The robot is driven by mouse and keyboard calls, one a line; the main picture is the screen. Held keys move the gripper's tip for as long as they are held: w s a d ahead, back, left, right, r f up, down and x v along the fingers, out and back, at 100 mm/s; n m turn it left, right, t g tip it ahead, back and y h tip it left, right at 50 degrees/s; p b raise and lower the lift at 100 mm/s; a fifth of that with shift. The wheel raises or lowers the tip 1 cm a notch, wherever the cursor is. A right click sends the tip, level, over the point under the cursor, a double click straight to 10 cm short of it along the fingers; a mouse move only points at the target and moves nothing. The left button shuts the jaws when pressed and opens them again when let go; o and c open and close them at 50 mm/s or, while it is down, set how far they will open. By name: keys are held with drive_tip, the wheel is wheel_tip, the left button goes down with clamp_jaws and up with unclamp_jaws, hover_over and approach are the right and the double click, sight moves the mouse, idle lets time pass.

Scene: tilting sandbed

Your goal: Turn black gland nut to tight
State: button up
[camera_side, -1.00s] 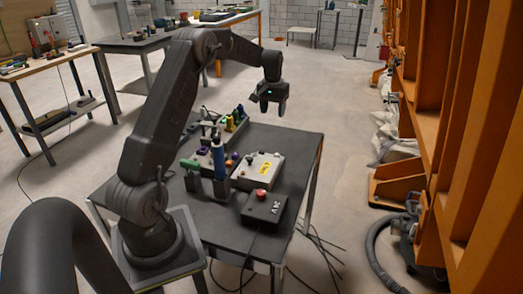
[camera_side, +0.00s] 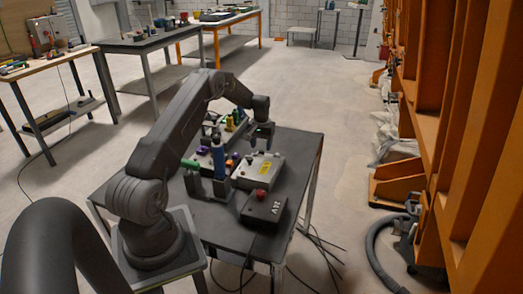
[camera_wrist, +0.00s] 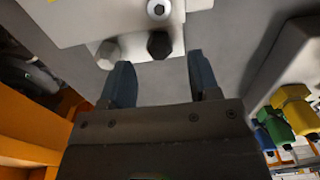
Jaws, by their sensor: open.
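The black gland nut (camera_wrist: 158,45) is a dark hexagon on the edge of a light grey box in the wrist view. A grey hex nut (camera_wrist: 106,52) sits to its left, and a pale round fitting (camera_wrist: 158,9) is just above it. My gripper (camera_wrist: 160,72) is open and empty. Its two fingers point toward the box, and the black nut lies between their lines, just past the tips. In the side view my gripper (camera_side: 262,138) is low at the far edge of the grey box (camera_side: 250,180); the nut cannot be made out there.
A black box with a red button (camera_side: 262,196) stands in front of the grey box. A blue upright tool (camera_side: 218,158) stands to its left. Yellow, green and blue pieces (camera_wrist: 292,108) are at the right in the wrist view. The right side of the table is clear.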

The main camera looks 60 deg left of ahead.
sight(261, 154)
drive_tip(key=shift+f, duration=1.35)
drive_tip(key=shift+c, duration=0.2)
drive_tip(key=c, duration=0.9)
